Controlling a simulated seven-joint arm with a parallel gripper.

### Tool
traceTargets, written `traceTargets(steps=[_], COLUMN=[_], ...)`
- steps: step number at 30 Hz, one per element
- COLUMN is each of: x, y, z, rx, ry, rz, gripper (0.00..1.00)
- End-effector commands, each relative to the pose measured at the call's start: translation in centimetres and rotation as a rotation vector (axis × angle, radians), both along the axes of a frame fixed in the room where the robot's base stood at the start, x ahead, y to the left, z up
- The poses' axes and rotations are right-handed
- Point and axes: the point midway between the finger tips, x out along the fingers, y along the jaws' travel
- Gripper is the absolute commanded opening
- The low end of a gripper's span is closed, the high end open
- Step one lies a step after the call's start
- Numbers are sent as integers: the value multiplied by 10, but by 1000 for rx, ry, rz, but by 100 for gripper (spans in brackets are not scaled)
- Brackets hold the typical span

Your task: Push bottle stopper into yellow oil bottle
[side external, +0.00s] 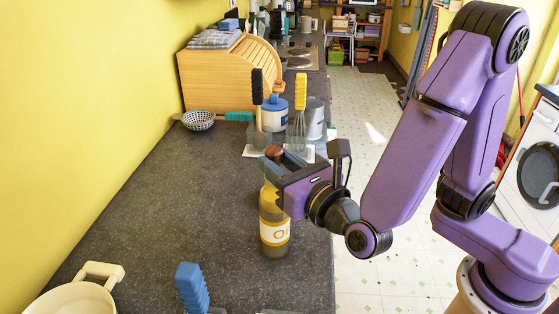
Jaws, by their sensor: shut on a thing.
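The yellow oil bottle (274,231) stands upright on the dark counter, with a pale label on its front. The brown, round-topped bottle stopper (273,151) is directly above the bottle's top. My gripper (277,166) reaches in from the right at the height of the bottle's neck. Its fingers are shut on the stopper, whose brown top shows above them. The fingers hide the bottle's mouth and the lower part of the stopper, so I cannot tell how deep the stopper sits.
Behind the bottle are a whisk with a yellow handle (300,92), a black-handled utensil (257,88), a blue-and-white jar (274,113) and a metal canister (315,118). A blue-handled item (191,286) and a cream pot (76,297) are in front. The counter left of the bottle is clear.

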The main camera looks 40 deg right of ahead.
Motion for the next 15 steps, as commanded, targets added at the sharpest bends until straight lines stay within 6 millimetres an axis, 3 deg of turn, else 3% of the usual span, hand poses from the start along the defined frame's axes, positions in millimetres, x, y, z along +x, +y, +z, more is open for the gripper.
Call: traceTargets(steps=[15], x=[0], y=[0], z=[-11], rx=[-1], ry=[0], rz=[0], gripper=[5])
